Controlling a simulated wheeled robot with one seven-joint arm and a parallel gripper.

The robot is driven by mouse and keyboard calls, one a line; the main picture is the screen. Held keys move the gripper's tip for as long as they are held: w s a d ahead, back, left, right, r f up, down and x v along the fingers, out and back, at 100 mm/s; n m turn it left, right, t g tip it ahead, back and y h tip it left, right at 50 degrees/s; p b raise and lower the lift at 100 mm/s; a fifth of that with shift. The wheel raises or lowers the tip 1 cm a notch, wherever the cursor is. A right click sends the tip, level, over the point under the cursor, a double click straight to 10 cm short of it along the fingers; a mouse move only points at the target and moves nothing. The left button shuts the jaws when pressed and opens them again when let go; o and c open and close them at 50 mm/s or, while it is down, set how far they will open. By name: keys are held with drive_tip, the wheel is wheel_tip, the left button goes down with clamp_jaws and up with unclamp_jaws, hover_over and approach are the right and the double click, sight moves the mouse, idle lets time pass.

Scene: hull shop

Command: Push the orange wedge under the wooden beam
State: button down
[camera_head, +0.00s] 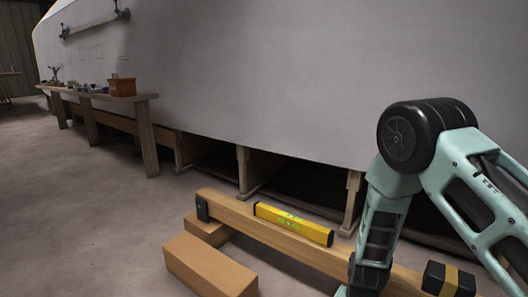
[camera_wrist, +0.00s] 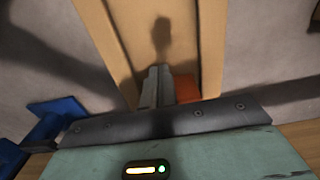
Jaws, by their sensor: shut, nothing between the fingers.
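In the wrist view, my gripper (camera_wrist: 158,84) is shut and empty, pointing at a tan wooden surface. The orange wedge (camera_wrist: 187,87) shows just right of the fingertips, partly hidden by my gripper; I cannot tell whether they touch. In the head view my arm comes down at the beam's right part, and the fingers and wedge are not visible.
A tan block (camera_head: 208,267) lies in front of the beam. A large white hull (camera_head: 270,75) on wooden supports stands behind. A workbench (camera_head: 130,98) with an orange box stands back left. A blue object (camera_wrist: 52,117) shows left of my gripper. The floor at left is clear.

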drive_tip(key=shift+w+d, duration=0.35)
drive_tip(key=shift+w, duration=0.15)
idle(0.7)
drive_tip(key=shift+s+a, duration=0.1)
drive_tip(key=shift+s, duration=0.05)
drive_tip(key=shift+s+a+p, duration=0.5)
drive_tip(key=shift+s+a, duration=0.3)
drive_tip(key=shift+s, duration=0.35)
drive_tip(key=shift+r, duration=0.1)
wheel_tip(320, 180, up, 8)
drive_tip(key=p, duration=0.8)
drive_tip(key=shift+a, duration=0.1)
